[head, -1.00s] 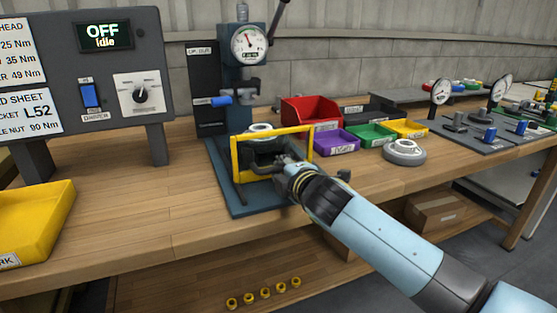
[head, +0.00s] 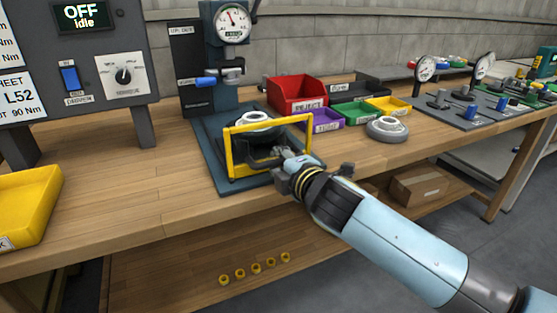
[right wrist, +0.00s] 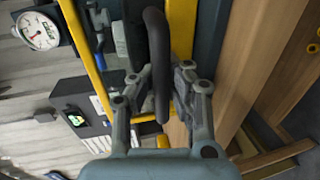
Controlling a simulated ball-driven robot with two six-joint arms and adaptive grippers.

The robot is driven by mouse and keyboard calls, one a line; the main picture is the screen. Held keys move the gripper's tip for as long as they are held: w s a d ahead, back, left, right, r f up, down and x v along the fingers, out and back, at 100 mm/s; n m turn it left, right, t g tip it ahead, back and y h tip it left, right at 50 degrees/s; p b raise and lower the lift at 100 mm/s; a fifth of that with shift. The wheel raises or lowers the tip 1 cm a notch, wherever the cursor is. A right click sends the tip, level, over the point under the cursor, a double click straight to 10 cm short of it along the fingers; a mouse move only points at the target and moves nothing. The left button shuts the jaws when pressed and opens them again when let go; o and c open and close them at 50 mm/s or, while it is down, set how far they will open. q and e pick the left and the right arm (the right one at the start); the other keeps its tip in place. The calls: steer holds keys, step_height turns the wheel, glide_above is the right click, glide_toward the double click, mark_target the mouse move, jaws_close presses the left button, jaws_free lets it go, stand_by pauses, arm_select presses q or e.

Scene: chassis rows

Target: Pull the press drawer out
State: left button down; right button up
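The press (head: 226,60) with a dial gauge stands on the wooden bench. Its drawer (head: 229,152) has a yellow frame at the front and extends out from under the press head. A pale ring-shaped part (head: 254,121) shows behind the frame, under the head. My right gripper (head: 281,156) is at the drawer's front. In the right wrist view, the dark drawer handle (right wrist: 157,60) lies between the fingers of my right gripper (right wrist: 157,78), which appear shut around it. My left gripper is out of view.
A red bin (head: 297,94) and purple (head: 328,119), green (head: 355,113) and yellow (head: 389,105) trays stand right of the press. A round metal part (head: 387,129) lies nearby. A control box (head: 118,47) and yellow bin (head: 28,205) are left. Bench in front is clear.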

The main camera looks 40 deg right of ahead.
steer(key=o, duration=0.6)
steer(key=shift+c, duration=0.2)
steer(key=shift+s, duration=0.1)
steer(key=v, duration=1.1)
steer(key=shift+s+a, duration=0.15)
steer(key=shift+s, duration=0.2)
steer(key=shift+r, duration=0.1)
